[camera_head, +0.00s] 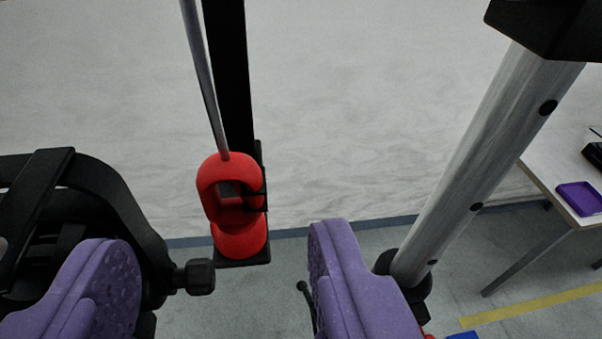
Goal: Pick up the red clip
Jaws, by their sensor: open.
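The red clip (211,203) is a thick red C-shaped piece, with a second rounded red part just below it. It sits on a black vertical bar (233,90), near the bar's lower end, and a thin grey rod meets its top. My gripper (220,246) shows as two purple padded fingers at the bottom of the view, one on the left and one on the right. They are wide apart with nothing between their pads. In the picture the clip lies between and above the fingertips; I cannot tell how far beyond them it is.
A black par can yoke with a knob (196,277) is close by the left finger. A silver pole (490,160) slants down on the right. A table (545,160) with a purple tray (579,198) stands at far right. A pale wall is behind.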

